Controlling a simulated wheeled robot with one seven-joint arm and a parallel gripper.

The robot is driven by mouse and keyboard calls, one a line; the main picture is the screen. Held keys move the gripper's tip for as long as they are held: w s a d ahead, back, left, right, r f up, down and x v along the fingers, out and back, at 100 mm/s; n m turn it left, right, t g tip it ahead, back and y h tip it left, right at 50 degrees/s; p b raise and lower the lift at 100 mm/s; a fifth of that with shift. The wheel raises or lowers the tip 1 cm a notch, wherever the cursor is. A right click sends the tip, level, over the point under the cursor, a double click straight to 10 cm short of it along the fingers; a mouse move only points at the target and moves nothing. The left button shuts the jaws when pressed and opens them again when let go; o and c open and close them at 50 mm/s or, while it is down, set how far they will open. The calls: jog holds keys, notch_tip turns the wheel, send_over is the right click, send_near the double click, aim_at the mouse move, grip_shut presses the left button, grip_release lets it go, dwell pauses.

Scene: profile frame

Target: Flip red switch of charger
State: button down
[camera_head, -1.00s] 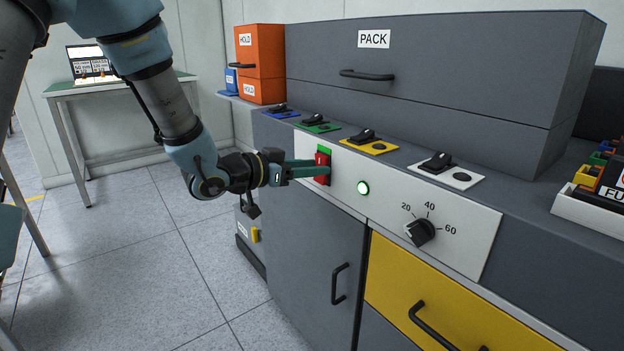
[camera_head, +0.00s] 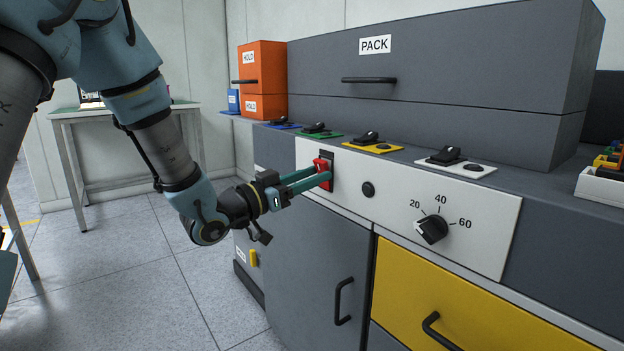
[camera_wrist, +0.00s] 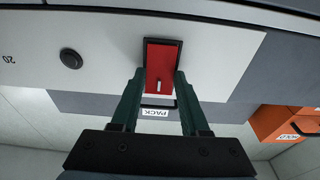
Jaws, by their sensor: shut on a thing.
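The charger's red switch (camera_head: 322,165) sits in a dark upright frame on the white panel (camera_head: 385,203). Its upper part now sticks out from the panel. My gripper (camera_head: 322,178) has its two teal fingers at the switch, shut on it. In the wrist view the red switch (camera_wrist: 163,62) lies between the fingertips, a small white mark on its face. The round indicator lamp (camera_head: 368,189) right of the switch is dark; it also shows dark in the wrist view (camera_wrist: 71,58).
A black dial (camera_head: 432,230) marked 20, 40, 60 is further right on the panel. Several black toggles on coloured plates, such as the yellow one (camera_head: 372,146), line the ledge above. A yellow drawer (camera_head: 470,300) and grey door (camera_head: 310,260) are below.

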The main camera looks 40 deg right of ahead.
jog(key=shift+c, duration=2)
grip_release()
jog(key=shift+a, duration=0.1)
jog(key=a+f+p, duration=0.1)
jog(key=a, duration=0.9)
jog(key=shift+w+a+f, duration=0.3)
jog(key=shift+f, duration=0.05)
